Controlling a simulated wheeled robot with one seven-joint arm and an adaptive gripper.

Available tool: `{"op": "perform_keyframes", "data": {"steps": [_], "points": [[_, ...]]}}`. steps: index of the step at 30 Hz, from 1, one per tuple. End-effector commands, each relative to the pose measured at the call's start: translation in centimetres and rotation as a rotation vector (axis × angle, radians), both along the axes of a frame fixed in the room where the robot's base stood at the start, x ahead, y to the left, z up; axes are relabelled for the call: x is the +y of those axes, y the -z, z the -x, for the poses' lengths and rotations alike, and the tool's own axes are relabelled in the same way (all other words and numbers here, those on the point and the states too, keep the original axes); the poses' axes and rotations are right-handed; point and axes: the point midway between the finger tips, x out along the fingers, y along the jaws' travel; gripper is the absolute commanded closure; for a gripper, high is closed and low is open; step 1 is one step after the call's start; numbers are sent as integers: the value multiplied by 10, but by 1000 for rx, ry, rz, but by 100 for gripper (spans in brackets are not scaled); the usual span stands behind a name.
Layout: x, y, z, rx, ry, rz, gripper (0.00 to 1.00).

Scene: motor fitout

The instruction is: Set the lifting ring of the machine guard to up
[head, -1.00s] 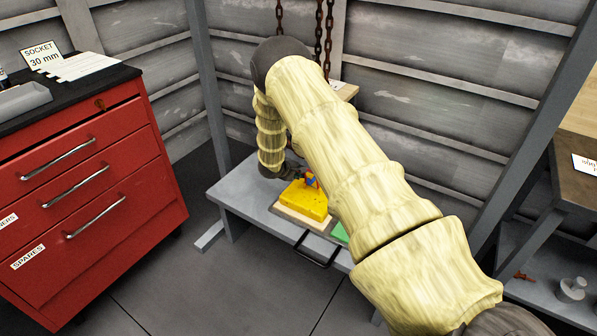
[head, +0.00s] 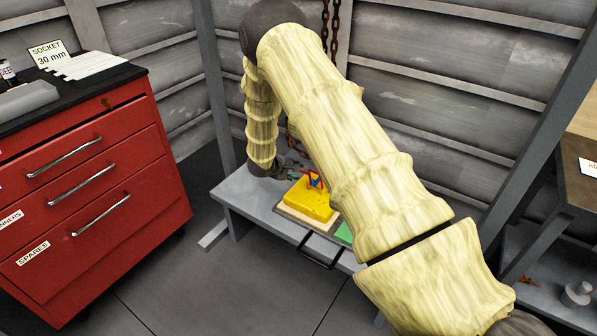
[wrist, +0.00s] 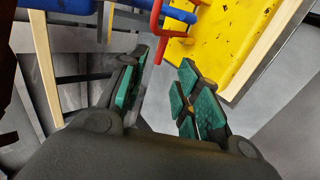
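The yellow machine guard (head: 308,203) lies on a pale wooden board on the grey bench. It also shows at the top right of the wrist view (wrist: 235,40). Its red lifting ring (wrist: 156,30) has a bent bar beside a blue part (wrist: 182,14). In the head view the red ring (head: 324,181) rises above the guard's top; its exact angle is hard to tell. My gripper (wrist: 163,72) has its green-padded fingers apart, with nothing between them. The ring is just beyond the fingertips, apart from them. In the head view my gripper is small and partly unclear, left of the ring.
The grey bench (head: 250,200) has a black handle (head: 318,256) at its front and a green patch (head: 344,232) right of the guard. Rusty chains (head: 331,30) hang behind my arm. A red drawer cabinet (head: 85,190) stands left, with clear floor between.

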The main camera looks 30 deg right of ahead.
Motion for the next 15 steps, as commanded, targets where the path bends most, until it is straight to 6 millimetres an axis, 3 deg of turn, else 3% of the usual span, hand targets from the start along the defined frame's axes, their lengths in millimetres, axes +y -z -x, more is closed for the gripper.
{"op": "perform_keyframes", "data": {"steps": [6, 15], "points": [[17, -17, 7, 0, 1, 1, 68], [22, -20, 9, 1, 1, 0, 68]]}}
